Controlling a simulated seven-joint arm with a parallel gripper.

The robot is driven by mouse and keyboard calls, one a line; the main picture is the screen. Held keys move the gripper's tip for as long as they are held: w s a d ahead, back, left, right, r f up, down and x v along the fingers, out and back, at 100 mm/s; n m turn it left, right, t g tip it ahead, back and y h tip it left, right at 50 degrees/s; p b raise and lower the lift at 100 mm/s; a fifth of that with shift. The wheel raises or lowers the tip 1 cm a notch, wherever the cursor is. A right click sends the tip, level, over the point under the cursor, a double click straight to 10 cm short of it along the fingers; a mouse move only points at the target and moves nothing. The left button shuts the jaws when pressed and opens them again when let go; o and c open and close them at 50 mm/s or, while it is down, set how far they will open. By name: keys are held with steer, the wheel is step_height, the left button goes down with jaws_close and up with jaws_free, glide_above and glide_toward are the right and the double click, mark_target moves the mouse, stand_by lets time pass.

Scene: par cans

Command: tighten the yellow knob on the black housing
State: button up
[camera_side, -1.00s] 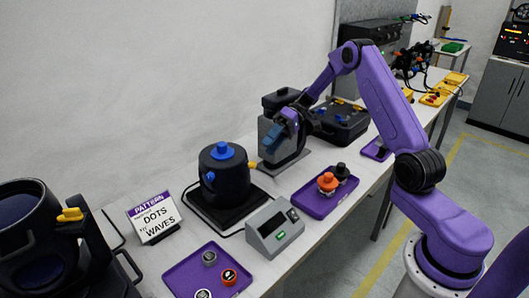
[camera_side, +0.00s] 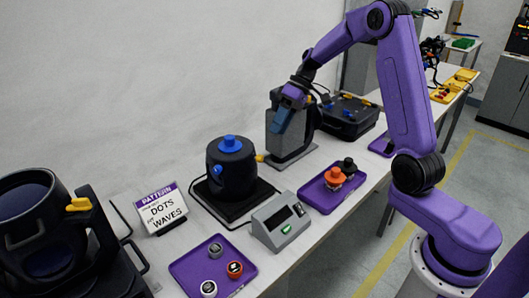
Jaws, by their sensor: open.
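A yellow knob (camera_side: 78,204) sits on the upper right side of the large black housing (camera_side: 38,222) at the left edge. I cannot tell from here how tight it is. A second, round black housing (camera_side: 230,172) stands mid-table, with a blue knob (camera_side: 230,143) on top and a small yellow-orange piece (camera_side: 260,158) at its right. My gripper (camera_side: 279,128) points down in front of a grey upright stand (camera_side: 300,140), well right of the large housing. It is open, with no object visible in it, though its fingertips are small and hard to make out.
A sign (camera_side: 163,210), a grey box with a display (camera_side: 281,222) and a purple tray (camera_side: 212,268) with several small caps lie between. Another purple tray (camera_side: 325,200) holds an orange and a black knob. A black case (camera_side: 350,118) stands behind my arm.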

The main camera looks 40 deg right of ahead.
mark_target(262, 156)
steer(key=s+a+r+n+t+h, duration=0.2)
steer(key=s+a+r+t+h, duration=0.15)
steer(key=s+r+h, duration=0.35)
steer(key=shift+y, duration=0.7)
steer(key=w+x, duration=0.1)
steer(key=x, duration=1)
steer(key=w+r+x, duration=0.1)
steer(key=x, duration=0.5)
steer(key=shift+w+d+f, duration=0.2)
steer(key=shift+w+f, duration=0.05)
steer(key=shift+w, duration=0.2)
